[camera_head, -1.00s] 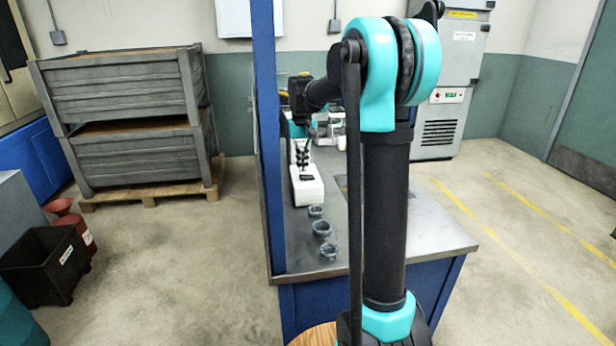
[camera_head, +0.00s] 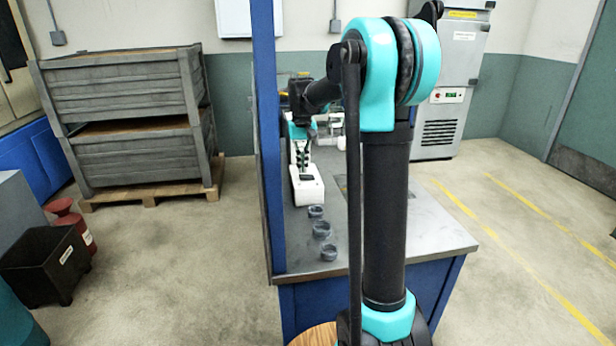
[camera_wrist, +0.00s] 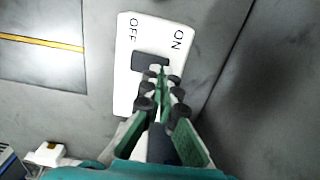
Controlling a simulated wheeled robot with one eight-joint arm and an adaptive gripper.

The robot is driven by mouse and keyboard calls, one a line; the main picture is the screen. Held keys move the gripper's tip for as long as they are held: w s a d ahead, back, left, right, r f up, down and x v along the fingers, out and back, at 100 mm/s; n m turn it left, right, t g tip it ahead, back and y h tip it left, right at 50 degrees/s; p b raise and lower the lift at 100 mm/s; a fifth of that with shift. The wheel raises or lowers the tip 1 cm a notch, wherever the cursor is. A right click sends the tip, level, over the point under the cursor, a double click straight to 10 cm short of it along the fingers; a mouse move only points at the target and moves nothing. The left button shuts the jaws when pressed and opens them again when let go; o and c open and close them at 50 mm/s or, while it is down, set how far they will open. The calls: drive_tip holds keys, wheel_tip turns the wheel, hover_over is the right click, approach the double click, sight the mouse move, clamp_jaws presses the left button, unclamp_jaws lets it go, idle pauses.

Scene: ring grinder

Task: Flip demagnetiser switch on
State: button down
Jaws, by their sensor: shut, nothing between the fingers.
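The demagnetiser (camera_head: 309,188) is a white block on the grey workbench, with a dark switch on top. In the wrist view the demagnetiser (camera_wrist: 152,29) carries the words OFF on the left and ON on the right. Its dark switch (camera_wrist: 150,61) lies between and below the words. My gripper (camera_wrist: 161,72) is shut and empty, with its fingertips over the right part of the switch, on the ON side. I cannot tell whether the tips touch the switch or which way it is tipped. In the head view my gripper (camera_head: 302,170) points down over the block.
Several grey rings (camera_head: 321,229) stand in a row on the bench (camera_head: 400,240) in front of the block. A blue post (camera_head: 268,150) rises along the bench's left edge. A small white thing with a brown top (camera_wrist: 46,154) sits at lower left in the wrist view.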

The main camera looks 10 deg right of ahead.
sight(302, 176)
drive_tip(key=shift+f, duration=0.85)
idle(0.5)
drive_tip(key=shift+r, duration=3.5)
